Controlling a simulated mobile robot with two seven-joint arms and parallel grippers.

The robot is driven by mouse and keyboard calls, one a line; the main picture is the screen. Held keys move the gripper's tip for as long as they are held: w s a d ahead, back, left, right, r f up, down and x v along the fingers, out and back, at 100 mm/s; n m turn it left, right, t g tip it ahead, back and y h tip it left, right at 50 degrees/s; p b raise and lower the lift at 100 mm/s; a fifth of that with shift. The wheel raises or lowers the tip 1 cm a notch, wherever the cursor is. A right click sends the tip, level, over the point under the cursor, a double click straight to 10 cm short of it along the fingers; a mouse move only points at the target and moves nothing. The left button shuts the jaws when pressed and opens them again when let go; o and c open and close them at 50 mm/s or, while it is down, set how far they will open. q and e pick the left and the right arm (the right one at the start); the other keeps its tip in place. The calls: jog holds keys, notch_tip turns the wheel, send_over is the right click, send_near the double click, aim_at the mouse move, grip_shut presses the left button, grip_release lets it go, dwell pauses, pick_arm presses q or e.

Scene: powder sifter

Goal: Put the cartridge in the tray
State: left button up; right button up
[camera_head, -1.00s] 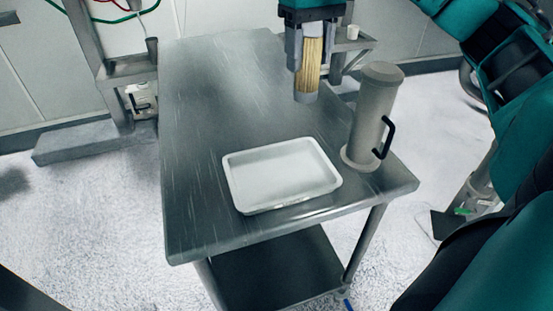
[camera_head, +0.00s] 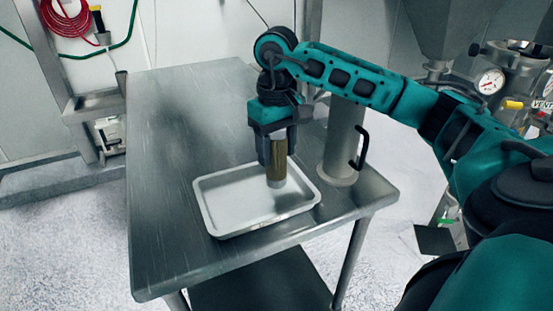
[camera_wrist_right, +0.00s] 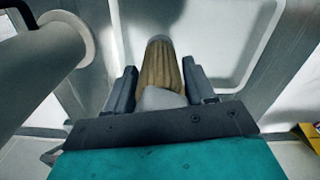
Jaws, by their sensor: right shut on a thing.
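The cartridge (camera_head: 277,172) is a pleated tan cylinder with a pale grey end cap. My right gripper (camera_head: 274,160) is shut on its upper part and holds it upright. The cartridge's lower end is over the right part of the white tray (camera_head: 212,208); I cannot tell whether it touches the tray floor. In the right wrist view the cartridge (camera_wrist_right: 160,68) sits between the two fingers (camera_wrist_right: 160,88), with the tray (camera_wrist_right: 128,22) beyond it. The tray is otherwise empty. My left gripper is not in view.
A grey cylindrical housing (camera_head: 342,145) with a black handle stands on the metal table (camera_head: 160,160), just right of the tray, partly behind my right arm. It also shows at left in the right wrist view (camera_wrist_right: 35,60). The table's left and back areas are clear.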

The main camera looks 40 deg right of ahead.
aim_at(276, 173)
notch_tip(276, 173, down, 3)
jog(key=shift+r, duration=0.2)
jog(key=shift+f, duration=0.2)
jog(key=o, duration=1.2)
jog(key=shift+c, duration=0.2)
jog(key=shift+r, duration=0.1)
